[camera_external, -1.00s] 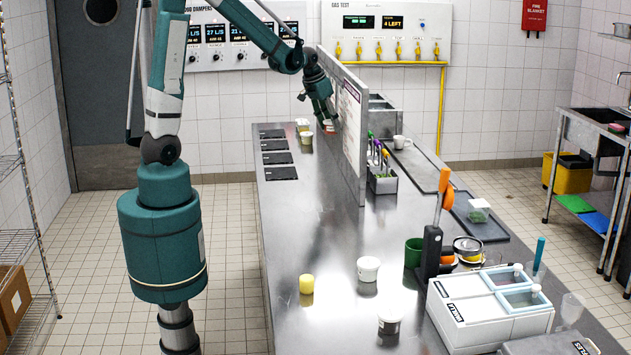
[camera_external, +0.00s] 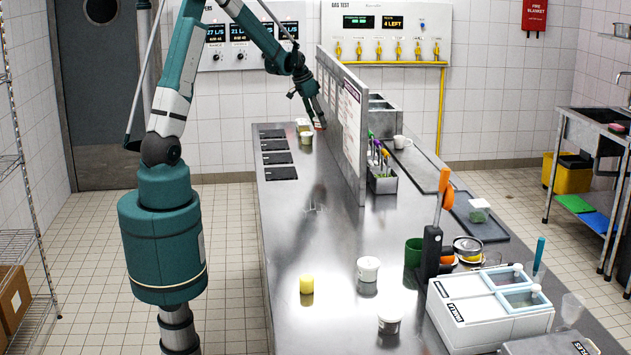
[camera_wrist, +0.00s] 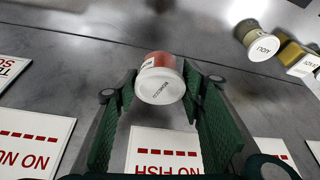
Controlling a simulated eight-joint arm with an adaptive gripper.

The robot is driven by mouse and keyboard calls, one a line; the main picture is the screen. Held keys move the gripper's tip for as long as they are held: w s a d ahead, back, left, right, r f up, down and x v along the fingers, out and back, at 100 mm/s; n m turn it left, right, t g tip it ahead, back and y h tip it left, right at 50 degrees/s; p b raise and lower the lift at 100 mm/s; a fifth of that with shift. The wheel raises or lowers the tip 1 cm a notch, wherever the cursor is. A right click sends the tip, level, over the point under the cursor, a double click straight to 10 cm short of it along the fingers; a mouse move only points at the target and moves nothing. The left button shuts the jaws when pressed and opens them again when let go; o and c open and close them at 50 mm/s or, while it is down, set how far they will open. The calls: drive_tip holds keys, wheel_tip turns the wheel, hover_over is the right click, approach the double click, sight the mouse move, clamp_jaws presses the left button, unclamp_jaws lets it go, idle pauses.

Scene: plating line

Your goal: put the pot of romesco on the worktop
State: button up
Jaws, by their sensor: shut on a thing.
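The pot of romesco (camera_wrist: 161,80) is a small white tub with a reddish-brown side. Its white end carries the word ROMESCO and faces the wrist camera. My gripper (camera_wrist: 158,88) has its green fingers shut on either side of it. In the external view my gripper (camera_external: 319,122) is low at the far end of the steel worktop (camera_external: 240,300), beside the upright partition. Only a small reddish bit shows at its fingertips there. I cannot tell whether the pot touches the worktop.
A pot marked AIOLI (camera_wrist: 263,47) and a yellowish labelled block (camera_wrist: 297,58) are at the right in the wrist view. A NO FISH card (camera_wrist: 165,150) is below the pot. The partition (camera_external: 343,150) stands close to my gripper. The worktop's middle is clear.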

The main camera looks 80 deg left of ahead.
drive_tip(key=s+a+f, duration=0.1)
drive_tip(key=a, duration=0.4)
drive_tip(key=s+a+f+m, duration=0.1)
drive_tip(key=s+a+f, duration=0.1)
drive_tip(key=a, duration=0.3)
drive_tip(key=shift+a+f+h, duration=0.15)
drive_tip(key=shift+f+h, duration=0.1)
drive_tip(key=shift+h, duration=0.05)
drive_tip(key=shift+f, duration=3.1)
drive_tip(key=shift+f, duration=1.9)
drive_tip(key=shift+f+b, duration=0.15)
drive_tip(key=shift+b, duration=0.3)
drive_tip(key=o, duration=0.9)
